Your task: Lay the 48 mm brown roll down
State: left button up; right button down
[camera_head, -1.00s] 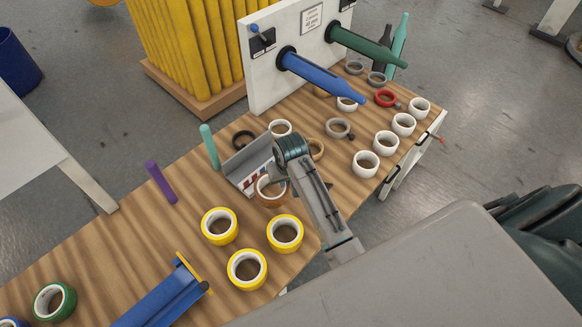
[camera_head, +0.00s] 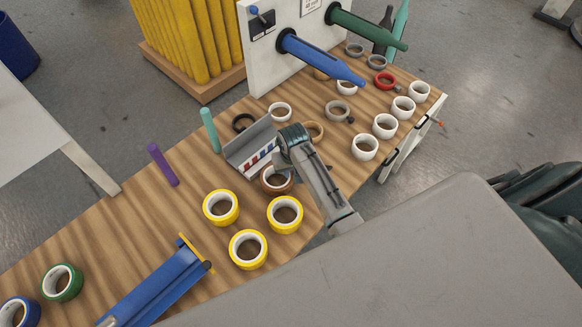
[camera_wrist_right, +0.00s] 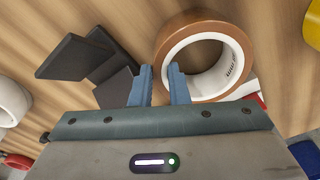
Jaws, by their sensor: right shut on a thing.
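The brown roll (camera_head: 277,187) has a white core and is beside the grey angled holder (camera_head: 238,160), near the yellow rolls, in the head view. In the right wrist view the brown roll (camera_wrist_right: 238,32) shows its open ring and fills the upper middle. My right gripper (camera_wrist_right: 159,78) has its two blue fingers on either side of the roll's near wall, shut on it. In the head view its fingers are hidden behind the wrist. The roll looks flat, close to the wood; I cannot tell if it touches. My left gripper is out of view.
Yellow rolls (camera_head: 285,223) stand in front of the brown roll. A blue trough (camera_head: 155,290) is at lower left. White rolls (camera_head: 365,155) line the right side. Bare wood (camera_head: 130,225) lies left.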

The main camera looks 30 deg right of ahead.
jog(key=shift+f, duration=0.15)
dwell(0.3)
jog(key=c, duration=1.3)
grip_release()
jog(key=r+b, duration=0.1)
jog(key=r, duration=0.2)
jog(key=r+b, duration=0.1)
jog(key=r, duration=0.3)
jog(key=s+r+b, duration=0.1)
jog(key=r, duration=0.2)
jog(key=shift+s+a+r, duration=0.1)
jog(key=shift+r, duration=0.25)
